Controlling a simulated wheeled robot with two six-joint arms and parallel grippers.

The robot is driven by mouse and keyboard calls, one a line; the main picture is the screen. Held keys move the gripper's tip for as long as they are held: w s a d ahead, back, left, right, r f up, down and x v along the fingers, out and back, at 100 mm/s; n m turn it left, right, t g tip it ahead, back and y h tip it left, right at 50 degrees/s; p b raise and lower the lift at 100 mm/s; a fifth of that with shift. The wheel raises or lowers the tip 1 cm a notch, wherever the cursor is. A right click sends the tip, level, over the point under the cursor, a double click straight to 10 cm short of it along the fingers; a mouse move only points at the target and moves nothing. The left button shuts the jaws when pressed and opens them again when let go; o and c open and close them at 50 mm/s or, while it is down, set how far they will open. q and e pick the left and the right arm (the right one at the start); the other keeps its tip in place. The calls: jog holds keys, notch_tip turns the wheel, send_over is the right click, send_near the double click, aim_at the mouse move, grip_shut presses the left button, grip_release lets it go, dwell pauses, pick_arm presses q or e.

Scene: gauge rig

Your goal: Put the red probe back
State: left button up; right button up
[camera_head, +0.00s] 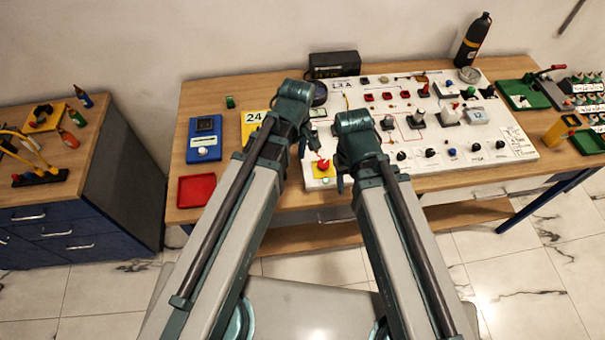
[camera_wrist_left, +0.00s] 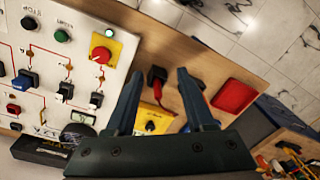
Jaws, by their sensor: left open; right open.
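The red probe (camera_wrist_left: 157,77) shows in the left wrist view, red with a dark lower part, beside the yellow meter (camera_wrist_left: 153,119). It appears between the fingers of my left gripper (camera_wrist_left: 160,71), which is open; whether they stand around it or above it I cannot tell. In the head view the yellow meter (camera_head: 252,119) reads 24 and is partly covered by my left arm, and the probe is hidden. My left gripper (camera_head: 302,148) is mostly hidden behind its wrist. My right gripper (camera_head: 341,183) is open and empty near the board's front edge.
The white panel (camera_head: 512,140) with many switches fills the table's middle. A red knob on a yellow plate (camera_head: 316,172) stands at its front left corner. A red tray (camera_head: 196,191) and a blue box (camera_head: 204,153) lie to the left. A black bottle (camera_head: 472,40) stands behind.

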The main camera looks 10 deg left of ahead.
pick_arm(q)
jog(key=s+d+m, duration=0.4)
jog(key=s+m, duration=0.3)
jog(key=m, duration=0.6)
jog(key=shift+y, duration=0.3)
notch_tip(320, 180, down, 9)
jog(key=b, duration=0.8)
jog(key=shift+b, duration=0.4)
jog(key=shift+r, duration=0.1)
dwell(0.4)
